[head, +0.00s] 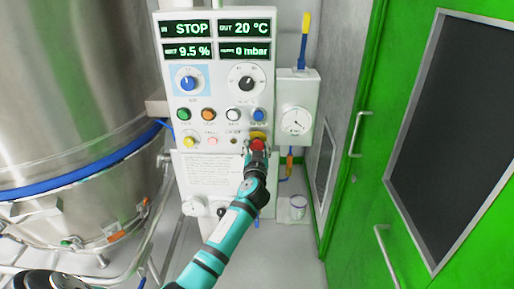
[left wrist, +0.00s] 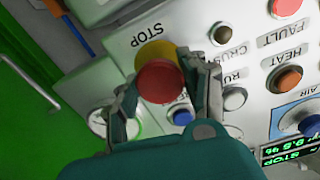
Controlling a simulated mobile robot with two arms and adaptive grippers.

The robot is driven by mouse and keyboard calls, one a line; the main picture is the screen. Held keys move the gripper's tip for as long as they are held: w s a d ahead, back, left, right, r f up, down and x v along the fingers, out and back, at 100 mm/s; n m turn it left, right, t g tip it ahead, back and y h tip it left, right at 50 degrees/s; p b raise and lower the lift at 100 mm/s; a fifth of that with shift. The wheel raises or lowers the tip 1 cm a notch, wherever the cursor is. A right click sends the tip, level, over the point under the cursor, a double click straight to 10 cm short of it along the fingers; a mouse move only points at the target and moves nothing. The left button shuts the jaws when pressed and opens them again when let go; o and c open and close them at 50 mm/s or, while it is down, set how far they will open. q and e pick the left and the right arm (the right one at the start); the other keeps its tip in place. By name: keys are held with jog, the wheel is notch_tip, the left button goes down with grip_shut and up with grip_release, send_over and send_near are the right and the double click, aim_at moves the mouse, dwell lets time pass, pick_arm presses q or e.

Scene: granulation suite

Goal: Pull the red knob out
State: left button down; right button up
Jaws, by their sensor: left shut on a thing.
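The red knob (head: 258,144) sits on a yellow base at the lower right of the white control panel (head: 220,75). In the left wrist view the red knob (left wrist: 160,82) is in front of its yellow base (left wrist: 155,52), beside the printed word STOP. My left gripper (head: 257,150) reaches up to it from below. In the left wrist view my left gripper (left wrist: 165,88) has one finger on each side of the red knob, shut on it. Part of the knob is hidden by the gripper in the head view. My right gripper is not in view.
Several coloured buttons are close to the knob, including a blue one (head: 258,115). A gauge box (head: 297,118) is right of the panel. A large steel vessel (head: 70,90) stands at left, and a green door (head: 400,220) at right.

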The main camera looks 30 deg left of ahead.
pick_arm(q)
jog(key=c, duration=1.1)
grip_release()
jog(key=shift+f, duration=0.25)
jog(key=o, duration=0.5)
jog(key=shift+s+d+r, duration=0.15)
jog(key=shift+s+r, duration=0.1)
jog(key=shift+c, duration=0.2)
jog(key=v, duration=1.2)
